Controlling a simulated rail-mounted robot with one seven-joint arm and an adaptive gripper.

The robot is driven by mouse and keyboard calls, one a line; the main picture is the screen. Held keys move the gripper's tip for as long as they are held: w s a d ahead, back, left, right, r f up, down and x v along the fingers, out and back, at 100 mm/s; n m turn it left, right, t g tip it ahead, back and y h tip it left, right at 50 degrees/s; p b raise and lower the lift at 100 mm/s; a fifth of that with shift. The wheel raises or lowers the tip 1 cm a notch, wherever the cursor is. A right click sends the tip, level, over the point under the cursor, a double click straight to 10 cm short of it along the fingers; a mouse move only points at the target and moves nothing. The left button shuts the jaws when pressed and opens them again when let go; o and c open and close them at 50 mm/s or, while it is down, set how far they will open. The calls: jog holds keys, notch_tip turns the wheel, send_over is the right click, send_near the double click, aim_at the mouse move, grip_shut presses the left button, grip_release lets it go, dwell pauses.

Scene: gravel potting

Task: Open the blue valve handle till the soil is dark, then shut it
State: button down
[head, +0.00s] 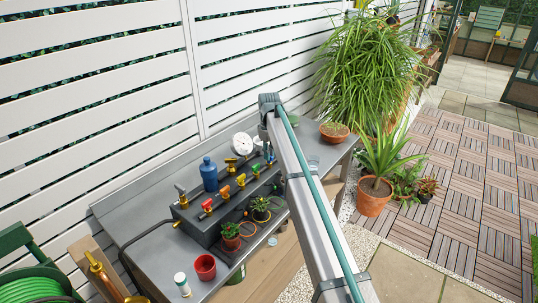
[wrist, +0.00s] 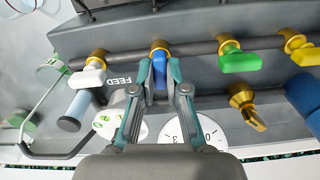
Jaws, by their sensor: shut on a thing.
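In the wrist view the blue valve handle (wrist: 159,66) hangs from a brass fitting on a dark pipe, beside the "FEED" lettering. It looks narrow and points down the picture, across the pipe. My gripper (wrist: 159,76) has its two fingers on either side of the handle, shut on it. In the head view my arm covers part of the bench, and my gripper cannot be made out. Small potted plants, one in a terracotta pot (head: 231,241) and one in a dark pot (head: 261,213), stand on the bench; how wet their soil is cannot be told.
A white handle (wrist: 88,80) lies left of the blue one; green (wrist: 238,62) and yellow (wrist: 306,56) handles lie right. A dial (wrist: 193,132) and brass tap (wrist: 245,105) are close. The metal bench (head: 160,248) also holds a blue bottle (head: 208,175) and red pot (head: 205,267).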

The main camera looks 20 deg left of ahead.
jog(key=shift+n, duration=0.7)
jog(key=c, duration=1.2)
grip_release()
jog(key=shift+r, duration=0.1)
notch_tip(320, 180, up, 12)
jog(key=shift+f, duration=0.1)
